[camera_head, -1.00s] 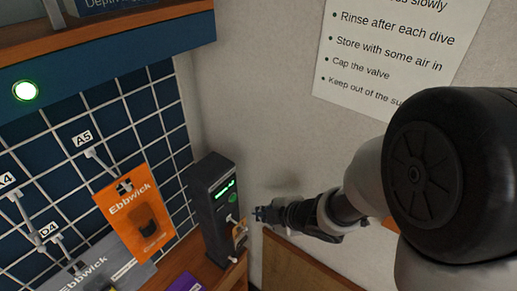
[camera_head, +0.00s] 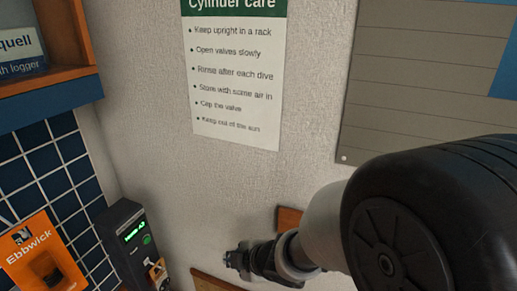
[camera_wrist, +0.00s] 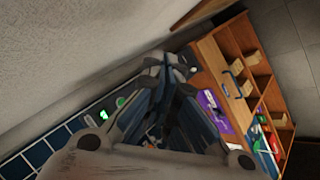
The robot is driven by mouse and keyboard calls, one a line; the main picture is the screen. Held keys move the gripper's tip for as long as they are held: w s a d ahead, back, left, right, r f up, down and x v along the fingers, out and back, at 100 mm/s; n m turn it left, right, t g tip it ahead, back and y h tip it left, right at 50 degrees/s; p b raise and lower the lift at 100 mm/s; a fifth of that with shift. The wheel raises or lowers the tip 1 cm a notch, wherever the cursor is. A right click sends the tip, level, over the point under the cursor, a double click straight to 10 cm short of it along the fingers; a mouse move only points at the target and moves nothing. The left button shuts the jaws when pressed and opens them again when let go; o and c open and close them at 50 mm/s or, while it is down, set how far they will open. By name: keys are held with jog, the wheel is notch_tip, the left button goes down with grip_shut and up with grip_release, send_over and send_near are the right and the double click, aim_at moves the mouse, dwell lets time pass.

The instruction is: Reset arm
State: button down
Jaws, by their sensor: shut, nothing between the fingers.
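My gripper (camera_head: 236,260) is at the lower middle of the head view, in front of the pale wall. Its fingers are shut with nothing between them. It is to the right of the dark device with a green display (camera_head: 131,240) and apart from it. In the wrist view my gripper (camera_wrist: 170,68) fills the middle. My arm comes in from the lower right of the head view.
An orange Ebbwick package (camera_head: 38,250) hangs on the blue grid panel (camera_head: 70,165). A "Cylinder care" sheet (camera_head: 236,75) and a grey board (camera_head: 425,85) are on the wall. The wrist view shows a wooden compartment unit (camera_wrist: 240,60) and a purple item (camera_wrist: 212,105).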

jog(key=s+d+r+m+t+h, duration=0.1)
jog(key=s+d+r+m+h, duration=0.15)
jog(key=d+r+m, duration=0.5)
jog(key=s+d+r+m+t+h, duration=0.1)
jog(key=d+r+m+h, duration=0.35)
jog(key=d, duration=0.55)
jog(key=s+d+r+m+g+y, duration=0.15)
jog(key=s+m, duration=0.25)
jog(key=s, duration=0.5)
jog(key=s+d+r+m+g, duration=0.1)
jog(key=s+m+g, duration=0.1)
jog(key=s+m, duration=0.5)
jog(key=s+f+n+b, duration=0.2)
jog(key=s+f+b, duration=0.1)
jog(key=f+b, duration=0.2)
jog(key=shift+a+f+g, duration=0.15)
jog(key=shift+f+g, duration=0.2)
jog(key=shift+f, duration=0.35)
jog(key=shift+s+a, duration=0.1)
jog(key=shift+a, duration=0.05)
